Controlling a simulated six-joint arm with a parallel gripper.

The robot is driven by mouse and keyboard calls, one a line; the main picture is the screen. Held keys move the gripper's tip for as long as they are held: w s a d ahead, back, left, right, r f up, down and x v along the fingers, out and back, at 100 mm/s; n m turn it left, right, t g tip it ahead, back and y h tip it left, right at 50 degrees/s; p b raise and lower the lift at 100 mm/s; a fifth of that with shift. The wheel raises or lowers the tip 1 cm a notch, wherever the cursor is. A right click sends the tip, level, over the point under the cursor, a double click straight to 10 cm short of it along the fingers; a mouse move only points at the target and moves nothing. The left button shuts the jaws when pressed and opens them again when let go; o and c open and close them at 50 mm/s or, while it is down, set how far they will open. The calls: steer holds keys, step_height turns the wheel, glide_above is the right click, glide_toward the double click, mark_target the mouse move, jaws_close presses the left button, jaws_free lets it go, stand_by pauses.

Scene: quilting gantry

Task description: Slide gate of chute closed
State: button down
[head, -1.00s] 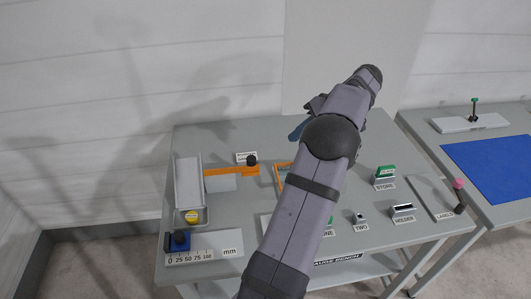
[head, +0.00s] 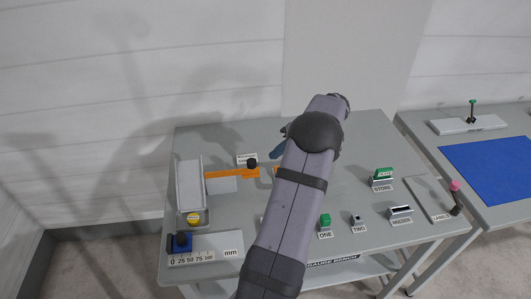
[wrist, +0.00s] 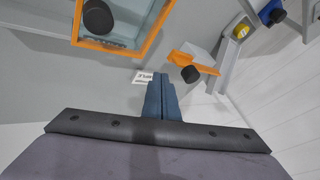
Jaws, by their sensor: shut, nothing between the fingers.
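The chute (head: 189,186) is a pale grey trough at the left of the bench, with a yellow round piece (head: 193,218) at its near end. Its orange gate bar (head: 228,174) sticks out to the right from the chute's right wall; no orange shows across the trough. A black knob (head: 251,163) stands on the bar's right end. In the wrist view the knob (wrist: 190,74) is just ahead and right of my gripper (wrist: 160,76). My gripper's blue fingers are shut and empty, apart from the knob; in the head view they (head: 277,152) are right of it.
An orange-framed box (wrist: 140,48) with a black knob (wrist: 97,17) lies near my gripper, mostly hidden by my arm in the head view. A blue slider (head: 180,241) sits on a ruled scale at front left. Blocks and holders stand to the right.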

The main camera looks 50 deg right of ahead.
mark_target(233, 170)
steer(key=w+a+p, duration=0.2)
steer(key=a, duration=0.1)
steer(key=shift+w+a+f, duration=0.15)
steer(key=shift+a, duration=0.1)
stand_by(0.4)
steer(key=w+a+b, duration=0.6)
steer(key=w+a, duration=0.1)
steer(key=shift+w+a+f, duration=0.1)
steer(key=shift+f, duration=0.1)
steer(key=shift+w+a+r, duration=0.15)
steer(key=shift+r, duration=0.05)
